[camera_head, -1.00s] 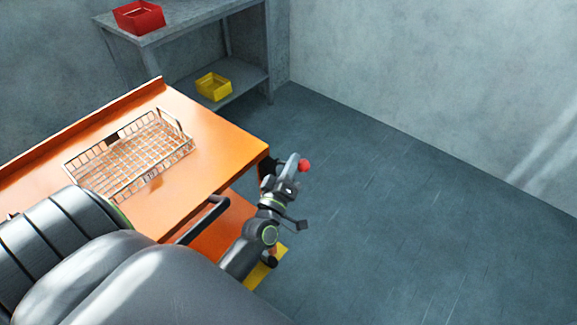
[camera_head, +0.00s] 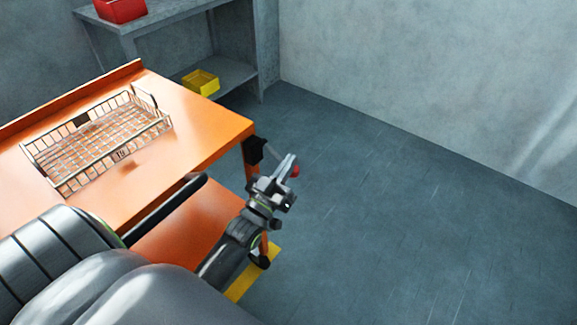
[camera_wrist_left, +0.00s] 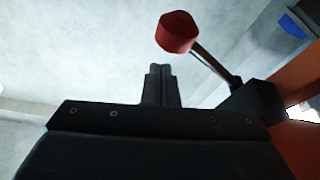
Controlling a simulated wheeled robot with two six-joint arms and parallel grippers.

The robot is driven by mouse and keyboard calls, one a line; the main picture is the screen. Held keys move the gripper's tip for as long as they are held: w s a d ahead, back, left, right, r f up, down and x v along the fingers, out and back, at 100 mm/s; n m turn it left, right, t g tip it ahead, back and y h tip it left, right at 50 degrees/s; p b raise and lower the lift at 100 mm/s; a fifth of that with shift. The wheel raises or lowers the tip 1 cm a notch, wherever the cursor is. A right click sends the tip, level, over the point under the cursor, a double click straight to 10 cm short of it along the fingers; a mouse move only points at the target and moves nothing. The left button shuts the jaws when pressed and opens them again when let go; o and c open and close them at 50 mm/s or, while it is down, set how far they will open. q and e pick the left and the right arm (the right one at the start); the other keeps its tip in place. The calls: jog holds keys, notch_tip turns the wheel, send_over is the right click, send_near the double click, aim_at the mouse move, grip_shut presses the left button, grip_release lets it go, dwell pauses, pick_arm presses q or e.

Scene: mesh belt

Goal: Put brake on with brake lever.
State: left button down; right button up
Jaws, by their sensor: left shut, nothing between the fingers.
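The brake lever has a red knob (camera_head: 296,171) and a thin rod. It comes from a black housing (camera_head: 256,149) at the corner of the orange cart (camera_head: 205,122). My left gripper (camera_head: 290,161) is shut and empty, beside the knob, and partly hides it in the head view. In the left wrist view the red knob (camera_wrist_left: 178,32) stands just beyond and slightly right of the shut fingertips (camera_wrist_left: 161,69), apart from them in the picture. The rod slants down right to the housing (camera_wrist_left: 256,102). My right gripper is not in view.
A wire basket (camera_head: 62,184) sits on the cart top. A black handle bar (camera_head: 165,210) runs along the near side. A grey shelf (camera_head: 235,76) behind holds a red bin (camera_head: 120,10) and a yellow bin (camera_head: 201,82). The floor to the right is clear.

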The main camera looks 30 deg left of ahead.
pick_arm(q)
jog(key=shift+a+f+m+h+b, duration=0.1)
jog(key=shift+f+m+h+b, duration=0.4)
jog(key=shift+m, duration=0.4)
jog(key=shift+a+f+m+h+b, duration=0.1)
jog(key=shift+f+m+h+b, duration=0.15)
jog(key=shift+f+m, duration=0.55)
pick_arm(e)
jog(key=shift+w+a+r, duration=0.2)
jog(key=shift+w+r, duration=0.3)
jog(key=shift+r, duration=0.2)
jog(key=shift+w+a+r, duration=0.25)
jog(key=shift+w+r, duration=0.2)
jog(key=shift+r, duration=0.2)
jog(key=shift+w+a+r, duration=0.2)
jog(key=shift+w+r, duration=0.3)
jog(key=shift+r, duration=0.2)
pick_arm(q)
jog(key=shift+r, duration=0.1)
